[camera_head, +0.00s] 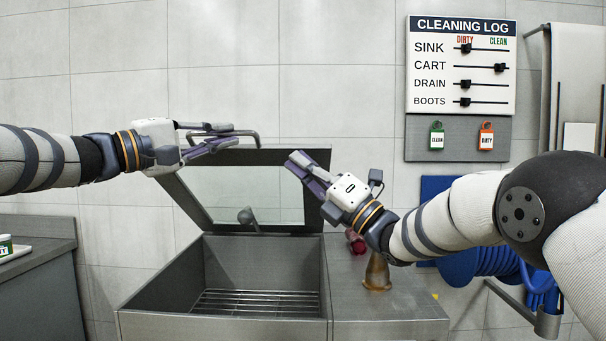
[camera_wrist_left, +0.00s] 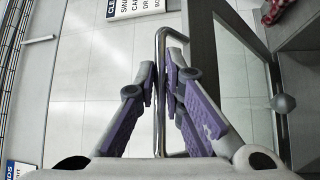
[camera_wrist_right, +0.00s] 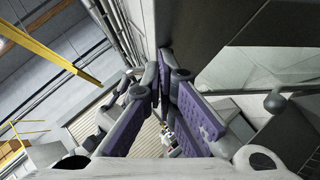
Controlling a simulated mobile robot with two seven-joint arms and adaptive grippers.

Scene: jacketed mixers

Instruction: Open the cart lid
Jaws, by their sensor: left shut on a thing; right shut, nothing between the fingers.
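The cart lid (camera_head: 192,200), a grey frame around a clear pane, stands raised and tilted above the cart (camera_head: 270,325). The cart's basin is open to view, with a wire rack (camera_head: 250,301) at its bottom. A bent metal handle (camera_head: 255,137) is at the lid's upper edge; it also shows in the left wrist view (camera_wrist_left: 160,95). My left gripper (camera_head: 228,138) is shut on this handle. My right gripper (camera_head: 294,161) is shut and empty beside the lid's upper right corner, overlapping it in the head view; I cannot tell whether they touch.
A brown cone-shaped object (camera_head: 376,273) and a red item (camera_head: 356,242) are on the counter right of the basin. A cleaning log board (camera_head: 461,65) hangs on the wall. A blue hose (camera_head: 475,266) hangs at right. A grey cabinet (camera_head: 38,290) stands at left.

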